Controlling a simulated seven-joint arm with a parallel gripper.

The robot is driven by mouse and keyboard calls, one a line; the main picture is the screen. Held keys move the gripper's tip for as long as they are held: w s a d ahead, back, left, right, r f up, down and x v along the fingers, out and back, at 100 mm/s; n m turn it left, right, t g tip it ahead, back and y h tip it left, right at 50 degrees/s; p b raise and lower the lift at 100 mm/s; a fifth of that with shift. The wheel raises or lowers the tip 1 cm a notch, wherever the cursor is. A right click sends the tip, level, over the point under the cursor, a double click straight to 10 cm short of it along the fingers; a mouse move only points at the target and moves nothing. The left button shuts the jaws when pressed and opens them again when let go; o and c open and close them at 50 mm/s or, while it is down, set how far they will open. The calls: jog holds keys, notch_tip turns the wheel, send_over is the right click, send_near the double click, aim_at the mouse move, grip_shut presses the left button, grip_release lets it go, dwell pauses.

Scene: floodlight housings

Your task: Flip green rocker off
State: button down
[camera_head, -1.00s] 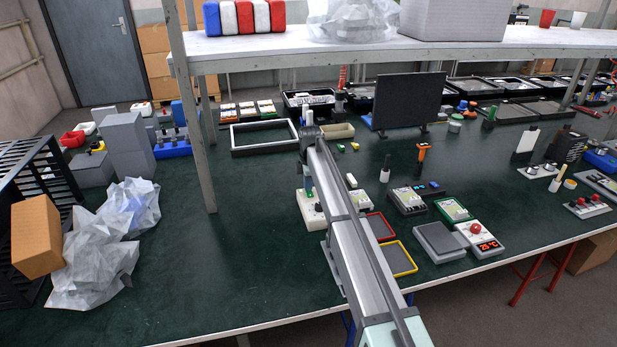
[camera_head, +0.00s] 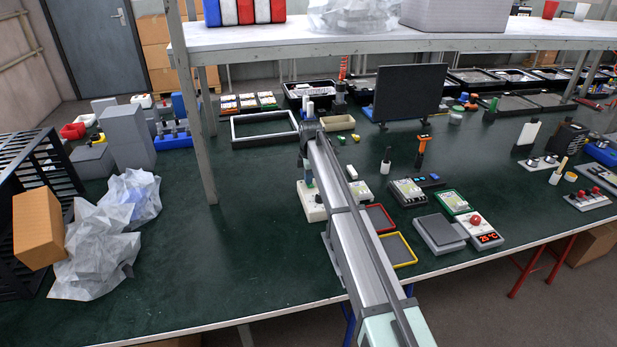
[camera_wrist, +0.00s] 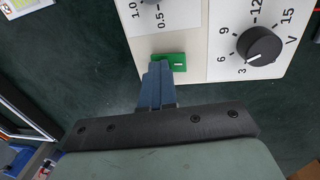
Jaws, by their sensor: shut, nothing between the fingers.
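The green rocker (camera_wrist: 176,62) sits near the edge of a white panel box (camera_wrist: 210,72) in the wrist view, with a white mark on its right part. My gripper (camera_wrist: 158,68) is shut, its blue-grey fingertips over the left part of the rocker. They hide that part, and I cannot tell whether they touch it. A black knob (camera_wrist: 259,46) with a printed volt scale is on the same panel, right of the rocker. In the head view the white box (camera_head: 312,203) stands on the dark green bench, partly hidden by my arm, with my gripper (camera_head: 309,183) above it.
Red (camera_head: 378,218) and yellow (camera_head: 399,249) trays lie right of my arm. A grey scale (camera_head: 438,233) and a box with a red button (camera_head: 476,220) lie farther right. A shelf post (camera_head: 205,140) stands to the left.

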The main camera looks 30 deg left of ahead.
aim_at(310, 186)
jog(key=shift+s+d+f, duration=0.15)
jog(key=shift+s+d, duration=0.45)
jog(key=shift+r, duration=0.45)
notch_tip(310, 186, up, 13)
jog(key=s+d, duration=0.1)
jog(key=shift+r, duration=0.1)
dwell(0.3)
jog(key=shift+w+a+r, duration=0.15)
jog(key=shift+w+a, duration=0.3)
jog(key=shift+w, duration=0.1)
